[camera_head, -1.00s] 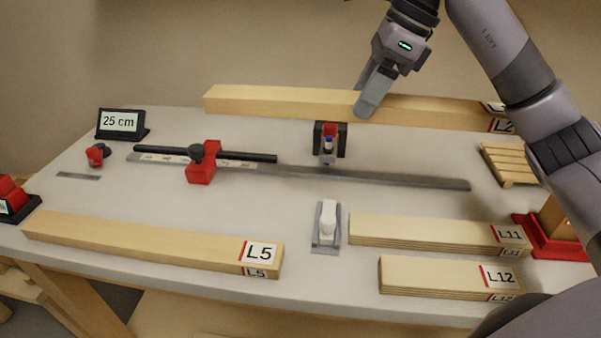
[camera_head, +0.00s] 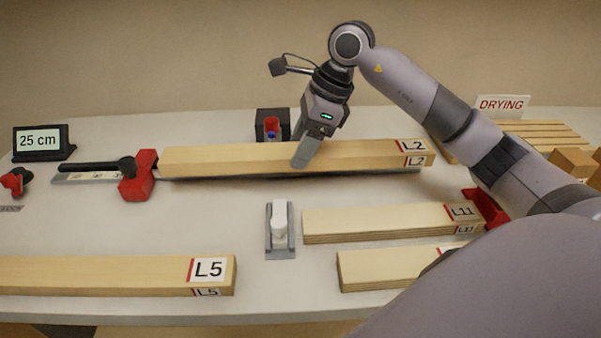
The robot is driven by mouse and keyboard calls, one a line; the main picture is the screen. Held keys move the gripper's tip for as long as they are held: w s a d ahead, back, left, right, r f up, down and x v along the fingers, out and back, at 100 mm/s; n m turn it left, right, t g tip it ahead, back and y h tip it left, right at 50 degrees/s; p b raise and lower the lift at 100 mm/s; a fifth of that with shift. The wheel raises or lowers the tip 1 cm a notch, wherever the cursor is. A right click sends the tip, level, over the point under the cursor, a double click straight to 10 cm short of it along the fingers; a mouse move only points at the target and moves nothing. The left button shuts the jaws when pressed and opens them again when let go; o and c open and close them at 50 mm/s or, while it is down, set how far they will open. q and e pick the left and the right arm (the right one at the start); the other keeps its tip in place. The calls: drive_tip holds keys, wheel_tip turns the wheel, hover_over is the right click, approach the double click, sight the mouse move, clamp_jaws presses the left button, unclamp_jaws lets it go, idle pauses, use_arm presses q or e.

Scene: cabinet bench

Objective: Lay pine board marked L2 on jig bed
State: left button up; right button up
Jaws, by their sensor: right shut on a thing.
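The pine board marked L2 (camera_head: 230,159) is a long pale beam lying lengthwise over the grey metal rail of the jig bed (camera_head: 385,172). Its left end is close to the red stop block (camera_head: 138,177), and its L2 labels are at the right end. My right gripper (camera_head: 303,160) is shut on the board near its middle, from above. The board hides most of the rail, and I cannot tell whether it rests on it or hovers just above. My left gripper is not in view.
Board L5 (camera_head: 110,272) lies at the front left. Boards L11 (camera_head: 380,222) and L12 (camera_head: 380,268) lie at the front right. A white-handled clamp (camera_head: 280,228) stands before the rail. A DRYING sign (camera_head: 502,105) stands behind slats.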

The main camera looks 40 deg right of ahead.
drive_tip(key=shift+f, duration=3.3)
drive_tip(key=shift+f, duration=0.15)
drive_tip(key=o, duration=1.4)
drive_tip(key=shift+w, duration=0.1)
drive_tip(key=shift+d+r, duration=0.25)
drive_tip(key=shift+r, duration=0.4)
drive_tip(key=v, duration=1.1)
drive_tip(key=shift+a, duration=0.15)
